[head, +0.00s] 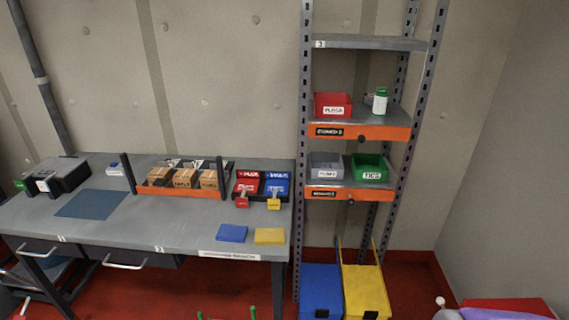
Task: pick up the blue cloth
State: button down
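A small bright blue folded cloth (232,233) lies flat on the grey workbench (150,232), near its front right edge. A yellow cloth (270,236) lies just to its right, with a narrow gap between them. Nothing covers the blue cloth. My gripper does not show in the head view.
A dark blue mat (88,204) lies on the bench's left. An orange-fronted rack of boxes (182,180) and red and blue bins (262,184) stand behind. Metal shelving (358,135) stands right, above blue (321,290) and yellow (366,290) floor bins. Bench surface left of the cloth is clear.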

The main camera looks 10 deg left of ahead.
aim_at(226, 232)
jog(key=z, duration=1.1)
jog(key=u, duration=2.25)
jog(key=i+j+z, duration=0.45)
jog(key=i+j, duration=0.2)
jog(key=i+j+z, duration=0.25)
jog(key=j, duration=0.3)
jog(key=i+j+z, duration=0.2)
jog(key=j, duration=0.25)
